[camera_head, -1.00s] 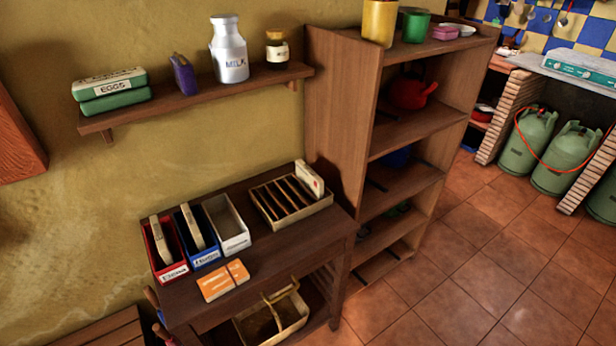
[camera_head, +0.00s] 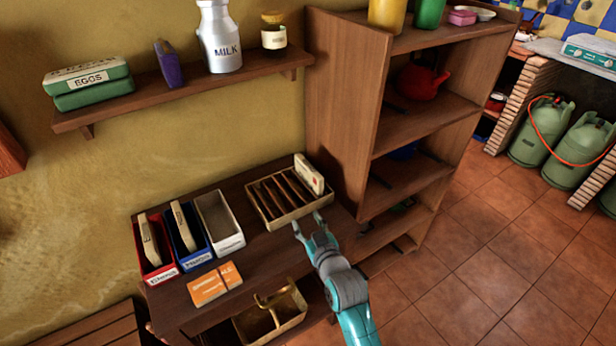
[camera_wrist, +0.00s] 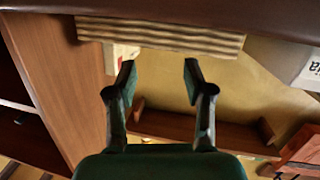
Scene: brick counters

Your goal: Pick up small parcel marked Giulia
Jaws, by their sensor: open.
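A small cream parcel (camera_head: 308,174) with a reddish mark stands upright at the right end of a slotted tray (camera_head: 268,220) on the wooden table; I cannot read a name on it. My gripper (camera_head: 308,221) is open and empty just in front of the tray's near right side, apart from the parcel. In the wrist view the open fingers (camera_wrist: 158,72) point at the tray's ridged side (camera_wrist: 160,36), and a pale piece, likely the parcel (camera_wrist: 124,51), shows partly behind it. Two other narrow parcels stand in the red bin (camera_head: 148,240) and the blue bin (camera_head: 184,228).
A white bin (camera_head: 231,243) stands empty left of the tray. An orange box (camera_head: 214,285) lies at the table's front. A tall shelf unit (camera_head: 348,110) rises close on the right. A wall shelf (camera_head: 190,92) holding eggs and a milk can (camera_head: 219,40) hangs above.

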